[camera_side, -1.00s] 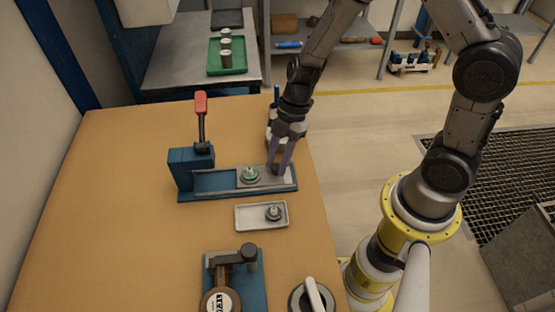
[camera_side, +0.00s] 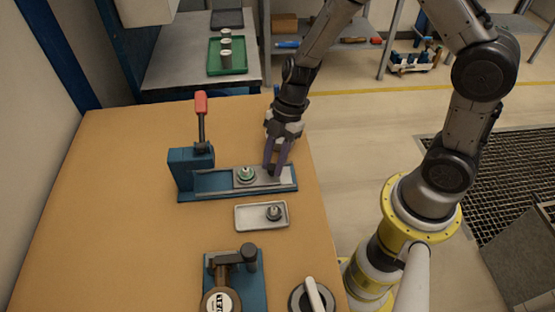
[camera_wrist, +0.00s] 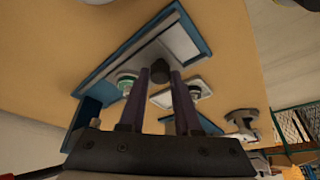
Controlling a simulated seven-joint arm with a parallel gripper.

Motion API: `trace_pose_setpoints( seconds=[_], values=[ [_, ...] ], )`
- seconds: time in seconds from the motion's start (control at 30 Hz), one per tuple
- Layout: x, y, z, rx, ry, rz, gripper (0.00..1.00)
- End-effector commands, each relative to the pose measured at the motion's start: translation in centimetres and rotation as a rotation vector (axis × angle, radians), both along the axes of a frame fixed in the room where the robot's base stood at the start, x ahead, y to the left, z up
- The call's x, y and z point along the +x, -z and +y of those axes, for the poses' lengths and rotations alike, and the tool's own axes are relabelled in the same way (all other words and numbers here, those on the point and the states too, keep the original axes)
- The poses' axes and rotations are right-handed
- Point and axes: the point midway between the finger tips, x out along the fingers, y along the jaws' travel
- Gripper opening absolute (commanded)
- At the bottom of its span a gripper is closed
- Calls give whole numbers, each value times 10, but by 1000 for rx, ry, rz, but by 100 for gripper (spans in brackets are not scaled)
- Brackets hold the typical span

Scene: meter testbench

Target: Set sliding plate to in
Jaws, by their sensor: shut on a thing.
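The sliding plate (camera_side: 258,182) is a grey plate lying in the channel of a blue fixture (camera_side: 186,197) on the table. A round part with a green ring (camera_side: 245,174) sits on the plate. My gripper (camera_side: 275,172) points down at the plate's right end, with its fingers around a small dark knob there. In the wrist view, the knob (camera_wrist: 159,71) shows between the fingertips of my gripper (camera_wrist: 159,80), and the green-ringed part (camera_wrist: 127,82) is to the left. In the side view, the fingers mostly hide the knob.
The fixture has a post with a red-handled lever (camera_side: 201,103) standing upright at its left end. A white tray (camera_side: 246,223) with a small metal part (camera_side: 274,213) lies in front. Another blue device (camera_side: 252,268) stands nearer the camera. The table's left side is clear.

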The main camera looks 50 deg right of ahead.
Motion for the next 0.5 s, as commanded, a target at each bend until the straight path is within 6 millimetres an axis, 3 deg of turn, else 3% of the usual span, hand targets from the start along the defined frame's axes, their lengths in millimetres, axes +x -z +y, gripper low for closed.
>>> trace_pose_setpoints(
  seconds=[0.3,0.5],
  values=[
    [54,-1,52,0,-3,-8,0],
    [65,-1,64,0,1,-8,0]
  ],
)
